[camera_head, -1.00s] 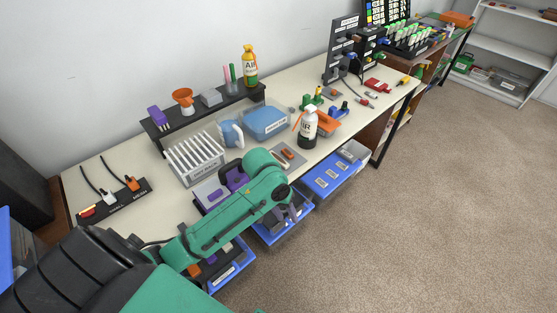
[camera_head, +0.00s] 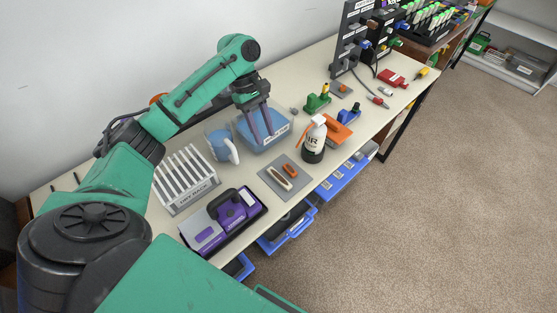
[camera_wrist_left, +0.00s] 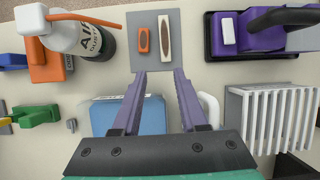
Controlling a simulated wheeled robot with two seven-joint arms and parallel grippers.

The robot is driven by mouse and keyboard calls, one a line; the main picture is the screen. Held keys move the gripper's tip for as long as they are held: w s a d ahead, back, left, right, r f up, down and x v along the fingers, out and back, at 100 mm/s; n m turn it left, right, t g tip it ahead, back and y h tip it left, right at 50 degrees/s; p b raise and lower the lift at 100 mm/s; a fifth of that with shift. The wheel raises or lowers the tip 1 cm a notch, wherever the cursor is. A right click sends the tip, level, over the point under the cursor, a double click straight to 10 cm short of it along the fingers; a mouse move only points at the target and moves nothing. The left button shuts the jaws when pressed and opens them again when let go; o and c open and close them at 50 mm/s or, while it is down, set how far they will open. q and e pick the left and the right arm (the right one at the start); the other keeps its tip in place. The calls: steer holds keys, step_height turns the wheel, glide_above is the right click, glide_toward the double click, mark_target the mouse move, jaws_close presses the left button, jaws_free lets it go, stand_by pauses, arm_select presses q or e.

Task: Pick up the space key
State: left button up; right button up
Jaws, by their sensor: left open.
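A long pale piece with a brown middle (camera_head: 278,178), which may be the space key, lies on a grey mat (camera_head: 270,166) on the bench, beside an orange oblong piece (camera_head: 291,170). In the left wrist view the pale piece (camera_wrist_left: 164,38) and the orange piece (camera_wrist_left: 144,41) lie ahead of the fingertips. My left gripper (camera_head: 262,138) is open and empty. It points down over the blue-lidded box (camera_head: 272,125), behind the mat in the head view, apart from the pieces. My right gripper is not in view.
A white air duster bottle (camera_head: 314,141) and an orange tool (camera_head: 338,129) stand right of the mat. A purple device in a dark tray (camera_head: 221,222) lies to its left. A white drying rack (camera_head: 187,180) and a jug (camera_head: 222,145) stand behind.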

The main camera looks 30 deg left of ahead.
mark_target(279, 177)
arm_select(q)
steer(key=s+d+f, duration=0.2)
steer(key=d+f, duration=0.1)
steer(key=s+d+f, duration=0.1)
steer(key=f, duration=0.1)
steer(key=shift+s+d+f, duration=0.25)
steer(key=shift+s, duration=0.15)
steer(key=x, duration=0.2)
steer(key=w+p+x, duration=0.1)
steer(key=x, duration=0.2)
steer(key=shift+a+f, duration=0.15)
steer(key=shift+f, duration=0.4)
steer(key=shift+c, duration=0.6)
jaws_close()
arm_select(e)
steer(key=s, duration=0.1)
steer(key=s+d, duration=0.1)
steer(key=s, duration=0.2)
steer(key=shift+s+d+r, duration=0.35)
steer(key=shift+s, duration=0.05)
